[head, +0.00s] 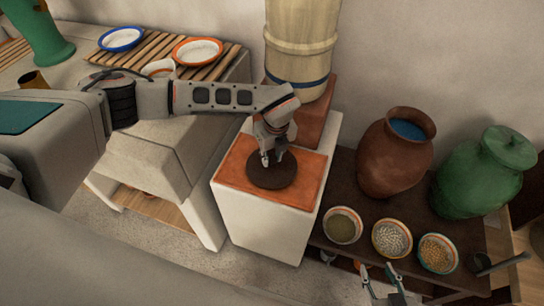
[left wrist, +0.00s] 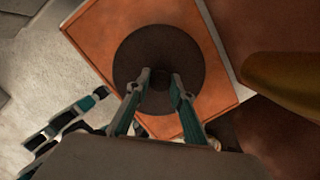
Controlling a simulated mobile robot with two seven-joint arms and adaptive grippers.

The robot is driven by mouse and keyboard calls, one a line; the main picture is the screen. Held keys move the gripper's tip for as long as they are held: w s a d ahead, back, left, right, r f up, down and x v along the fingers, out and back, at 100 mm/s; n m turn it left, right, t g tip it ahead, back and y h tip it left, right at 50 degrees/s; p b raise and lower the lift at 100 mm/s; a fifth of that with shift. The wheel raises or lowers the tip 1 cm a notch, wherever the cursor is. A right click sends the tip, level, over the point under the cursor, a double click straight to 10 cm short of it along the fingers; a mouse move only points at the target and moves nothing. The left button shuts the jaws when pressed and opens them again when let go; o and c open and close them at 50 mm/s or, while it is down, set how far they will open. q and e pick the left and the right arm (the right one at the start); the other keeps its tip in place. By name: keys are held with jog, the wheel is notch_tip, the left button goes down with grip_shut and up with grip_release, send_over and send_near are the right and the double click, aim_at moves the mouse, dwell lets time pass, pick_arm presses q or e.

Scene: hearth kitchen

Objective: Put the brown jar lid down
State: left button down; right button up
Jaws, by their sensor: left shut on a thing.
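The brown jar lid (head: 272,176) is a dark round disc over the orange tiled top (head: 232,172) of a white block. My left gripper (head: 272,160) points down at the lid's middle and is shut on its knob. In the left wrist view the lid (left wrist: 140,50) lies flat between and beyond the fingertips (left wrist: 160,78), with orange tile around it. The knob is mostly hidden by the fingers. I cannot tell whether the lid touches the tile. My right gripper (head: 384,276) is open and empty at the bottom edge of the head view.
A wooden barrel (head: 300,40) stands behind the tile. To the right are an open reddish-brown jar (head: 392,160), a lidded green jar (head: 482,175) and bowls of dry goods, including one (head: 391,239), on a dark table. Bare tile surrounds the lid.

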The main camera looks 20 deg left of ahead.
pick_arm(q)
jog(key=shift+f, duration=0.1)
jog(key=c, duration=1.8)
grip_release()
jog(key=shift+o, duration=0.2)
